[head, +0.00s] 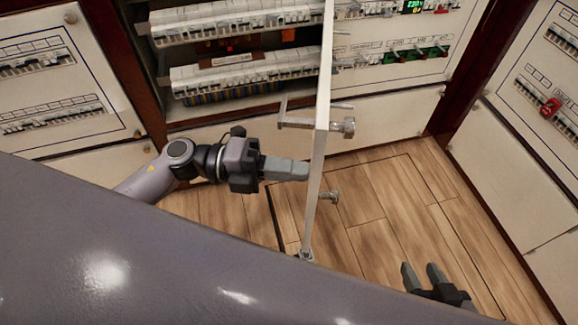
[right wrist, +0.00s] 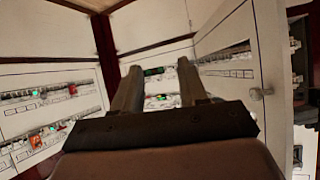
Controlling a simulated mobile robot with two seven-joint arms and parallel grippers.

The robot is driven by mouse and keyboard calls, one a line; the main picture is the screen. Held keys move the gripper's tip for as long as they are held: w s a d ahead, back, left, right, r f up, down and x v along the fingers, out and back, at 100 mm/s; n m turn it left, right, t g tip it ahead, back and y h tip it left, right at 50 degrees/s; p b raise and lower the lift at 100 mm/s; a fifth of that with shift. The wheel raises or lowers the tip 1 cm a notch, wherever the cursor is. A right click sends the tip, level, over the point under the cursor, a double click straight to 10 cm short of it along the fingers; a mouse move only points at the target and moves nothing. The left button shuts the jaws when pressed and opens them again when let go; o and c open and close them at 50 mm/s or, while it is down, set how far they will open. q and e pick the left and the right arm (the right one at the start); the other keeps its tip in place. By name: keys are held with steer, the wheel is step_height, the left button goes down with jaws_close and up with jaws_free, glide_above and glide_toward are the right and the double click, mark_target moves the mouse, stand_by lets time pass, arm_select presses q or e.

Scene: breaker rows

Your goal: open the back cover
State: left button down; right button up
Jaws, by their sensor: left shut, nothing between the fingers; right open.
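The back cover (head: 320,150) is a tall white panel, seen nearly edge-on in the head view. It stands swung out from the cabinet, with the opening to its left uncovered. A metal handle (head: 283,118) sticks out on its left side and a round knob (head: 347,127) on its right. My left gripper (head: 305,171) is shut and empty, its fingertips at the left face of the cover; whether they touch it I cannot tell. My right gripper (head: 419,266) is open and empty, low over the floor right of the cover. Its spread fingers show in the right wrist view (right wrist: 160,88).
Breaker rows (head: 245,72) fill the uncovered opening. Fixed panels with breakers stand at the left (head: 55,90), behind the cover's right side (head: 390,75), and at the far right (head: 520,150). The wooden floor (head: 385,215) right of the cover is clear.

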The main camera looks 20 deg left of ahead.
arm_select(q)
steer(key=d+p, duration=0.1)
steer(key=d, duration=0.1)
steer(key=w+d+n+t+p, duration=0.1)
steer(key=d, duration=0.1)
steer(key=d+t+p, duration=0.1)
steer(key=d, duration=0.1)
steer(key=shift+w+d+r+y, duration=0.15)
steer(key=shift+r+y, duration=0.15)
steer(key=x, duration=0.7)
steer(key=shift+d+f+n+p, duration=0.25)
steer(key=shift+f+n+p, duration=0.05)
steer(key=shift+p, duration=0.1)
arm_select(e)
steer(key=s+d, duration=0.1)
steer(key=s+d+f+h, duration=0.1)
steer(key=shift+d+f+m+g, duration=0.15)
steer(key=shift+d+m+g, duration=0.2)
steer(key=shift+m+g, duration=0.05)
